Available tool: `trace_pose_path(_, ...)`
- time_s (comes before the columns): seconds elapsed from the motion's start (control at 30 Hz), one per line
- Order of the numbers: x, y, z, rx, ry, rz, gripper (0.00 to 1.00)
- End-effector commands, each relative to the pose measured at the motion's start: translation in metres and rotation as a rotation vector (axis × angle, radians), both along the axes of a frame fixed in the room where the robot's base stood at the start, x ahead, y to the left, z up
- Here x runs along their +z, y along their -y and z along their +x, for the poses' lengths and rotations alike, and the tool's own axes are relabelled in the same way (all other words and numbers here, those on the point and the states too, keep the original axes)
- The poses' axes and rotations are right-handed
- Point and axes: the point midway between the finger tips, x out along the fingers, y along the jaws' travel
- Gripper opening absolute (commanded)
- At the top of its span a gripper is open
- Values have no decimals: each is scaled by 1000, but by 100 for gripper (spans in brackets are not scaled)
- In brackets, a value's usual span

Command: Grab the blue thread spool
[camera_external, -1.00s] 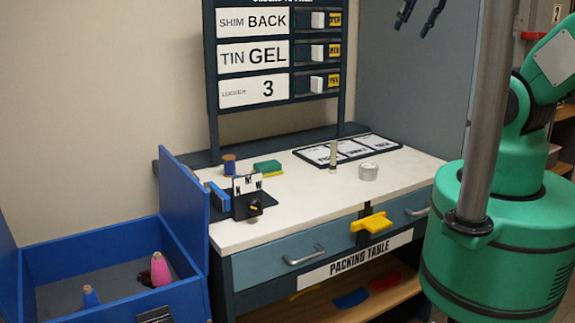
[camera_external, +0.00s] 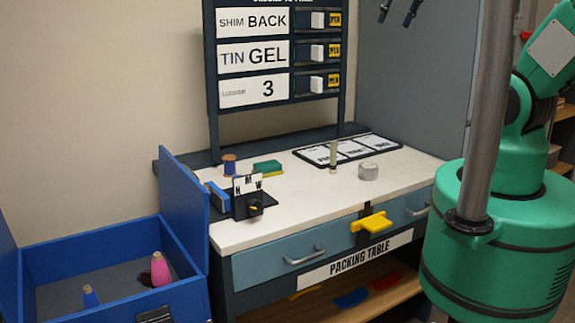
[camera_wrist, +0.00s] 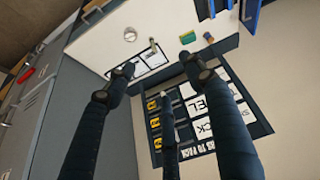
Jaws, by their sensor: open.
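A small spool with brown ends and what looks like blue thread (camera_external: 229,166) stands upright at the back left of the packing table. It also shows small in the wrist view (camera_wrist: 208,37), beside a green-and-yellow sponge. A blue cone of thread (camera_external: 91,297) stands in the blue bin at the lower left, next to a pink cone (camera_external: 160,270). My gripper (camera_external: 396,14) is open and empty, high above the right part of the table and well away from both blue items. Its spread fingers fill the middle of the wrist view (camera_wrist: 148,82).
The green sponge (camera_external: 267,168) lies right of the spool. A black card holder (camera_external: 247,200) and a blue block (camera_external: 217,197) stand in front of it. A sign board (camera_external: 282,108) rises behind. A raised blue lid (camera_external: 184,205) stands between bin and table. The table's middle (camera_external: 300,205) is clear.

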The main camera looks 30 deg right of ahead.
Motion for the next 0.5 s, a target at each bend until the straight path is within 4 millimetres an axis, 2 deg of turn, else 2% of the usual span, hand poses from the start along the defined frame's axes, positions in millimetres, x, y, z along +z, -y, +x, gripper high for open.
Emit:
trace_pose_path(0.03, 2, -3, 12, 39, -10, -18, 54)
trace_pose_path(0.27, 7, -13, 65, 228, -42, -107, 54)
trace_pose_path(0.5, 3, -28, 121, 429, -75, -192, 54)
